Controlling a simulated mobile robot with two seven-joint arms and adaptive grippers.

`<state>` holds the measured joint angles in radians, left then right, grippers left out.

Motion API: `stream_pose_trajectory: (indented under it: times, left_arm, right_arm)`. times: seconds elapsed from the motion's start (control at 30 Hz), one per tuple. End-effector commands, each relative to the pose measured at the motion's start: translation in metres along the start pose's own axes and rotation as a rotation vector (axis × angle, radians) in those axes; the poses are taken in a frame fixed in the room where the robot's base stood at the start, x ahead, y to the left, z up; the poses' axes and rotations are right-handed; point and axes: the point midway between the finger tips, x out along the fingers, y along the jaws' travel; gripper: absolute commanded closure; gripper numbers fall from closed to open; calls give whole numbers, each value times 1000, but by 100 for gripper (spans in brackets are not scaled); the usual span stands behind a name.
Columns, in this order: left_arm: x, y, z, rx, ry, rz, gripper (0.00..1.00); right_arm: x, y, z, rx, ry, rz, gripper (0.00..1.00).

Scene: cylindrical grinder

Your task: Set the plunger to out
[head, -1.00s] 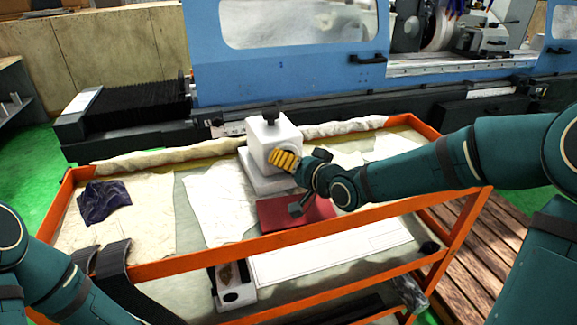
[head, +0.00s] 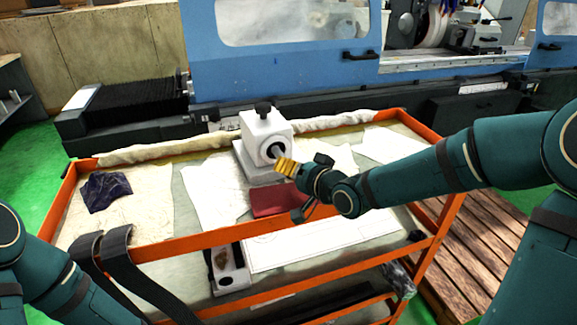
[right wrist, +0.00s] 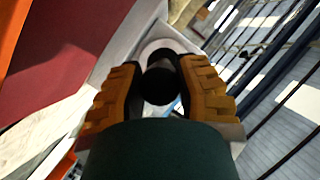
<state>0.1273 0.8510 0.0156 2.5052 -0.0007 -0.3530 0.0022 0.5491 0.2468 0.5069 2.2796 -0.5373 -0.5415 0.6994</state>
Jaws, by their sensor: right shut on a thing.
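A white block (head: 254,130) with a dark knob on top stands on a white base on the cart. Its front face has a dark round opening (head: 278,149), where the plunger comes out. My right gripper (head: 282,163) is just in front of that face, a small gap apart from it. In the right wrist view its yellow fingers are shut on the plunger's round black end (right wrist: 160,84). A second dark round part and a pale ring show behind it. The fingers hide much of the plunger in the head view. My left arm shows at lower left; its gripper is out of view.
The cart has an orange rail (head: 300,224) in front. A red pad (head: 277,200) lies below the right gripper, and a dark blue cloth (head: 105,191) lies at left. Black straps (head: 118,257) hang over the front rail. A blue grinder (head: 285,65) stands behind.

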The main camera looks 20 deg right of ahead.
Motion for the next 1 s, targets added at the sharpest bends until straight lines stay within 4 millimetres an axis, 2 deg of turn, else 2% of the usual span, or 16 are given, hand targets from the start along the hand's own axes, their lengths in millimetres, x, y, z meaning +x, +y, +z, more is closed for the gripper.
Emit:
stream_pose_trajectory:
  times: [0.3, 0.33, 0.4, 0.43, 0.77, 0.87, 1.0]
  left_arm:
    - [0, 0, 0, 0, 0, 0, 22]
    - [0, 0, 0, 0, 0, 0, 22]
    - [0, 0, 0, 0, 0, 0, 22]
    - [0, 0, 0, 0, 1, 0, 22]
    - [0, 0, 0, 0, 1, 0, 22]
    - [0, 0, 0, 0, 1, 0, 22]
    - [0, 0, 0, 0, 0, 0, 22]
  right_arm:
    - [0, 0, 2, 0, -5, 1, 100]
    - [0, 0, 2, 0, -5, 1, 62]
    - [0, 0, 2, 0, -4, 1, 37]
    - [0, 0, 2, 0, -4, 1, 35]
    - [-2, 0, 0, -1, 0, 0, 35]
    - [-8, 0, -1, -3, 2, 1, 35]
    - [-28, 1, -1, -4, 3, 3, 35]
